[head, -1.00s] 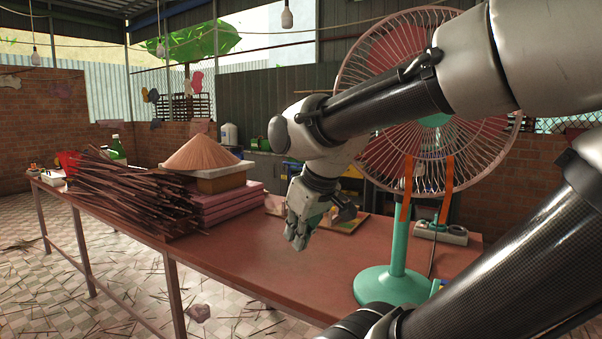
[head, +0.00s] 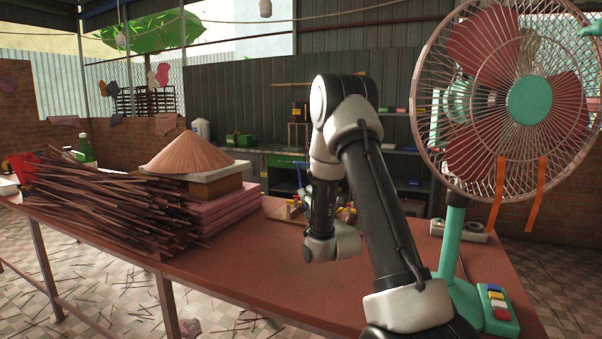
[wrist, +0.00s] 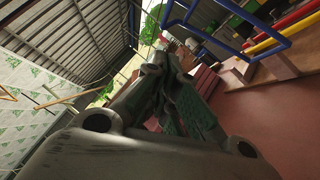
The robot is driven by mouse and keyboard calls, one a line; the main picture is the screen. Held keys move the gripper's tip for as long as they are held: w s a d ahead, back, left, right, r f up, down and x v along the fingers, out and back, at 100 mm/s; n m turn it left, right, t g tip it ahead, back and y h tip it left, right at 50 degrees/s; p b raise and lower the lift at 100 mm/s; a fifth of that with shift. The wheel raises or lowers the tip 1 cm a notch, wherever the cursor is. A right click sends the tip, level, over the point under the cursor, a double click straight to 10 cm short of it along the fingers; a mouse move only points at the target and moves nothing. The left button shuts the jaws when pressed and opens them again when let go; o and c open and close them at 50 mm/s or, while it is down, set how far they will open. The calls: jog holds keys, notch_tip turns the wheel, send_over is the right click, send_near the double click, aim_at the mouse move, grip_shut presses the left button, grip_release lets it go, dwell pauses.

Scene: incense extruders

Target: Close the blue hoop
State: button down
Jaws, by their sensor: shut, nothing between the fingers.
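The blue hoop (wrist: 272,49), a bent blue bar, shows at the top right of the wrist view, beside a yellow and a red bar. Its far ends are cut off or unclear. My gripper (wrist: 160,68) is in the middle of the wrist view, fingers together and empty, apart from the hoop and to its left in the picture. In the head view my wrist hangs over the table, and the fingers are hidden behind it. A thin blue piece rises left of my forearm there; I cannot tell if it is the hoop.
The red-brown table (head: 265,290) has clear room at its front middle. A bundle of incense sticks (head: 110,205) and a conical hat (head: 187,155) on stacked pink slabs (head: 228,208) lie at left. A large fan (head: 530,100) stands at right, close to my arm.

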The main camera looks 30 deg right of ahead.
jog(key=d+r+x, duration=0.1)
jog(key=d+x, duration=0.1)
jog(key=x, duration=1)
jog(key=shift+d, duration=0.25)
jog(key=shift+w+d+r, duration=0.1)
jog(key=shift+r, duration=0.05)
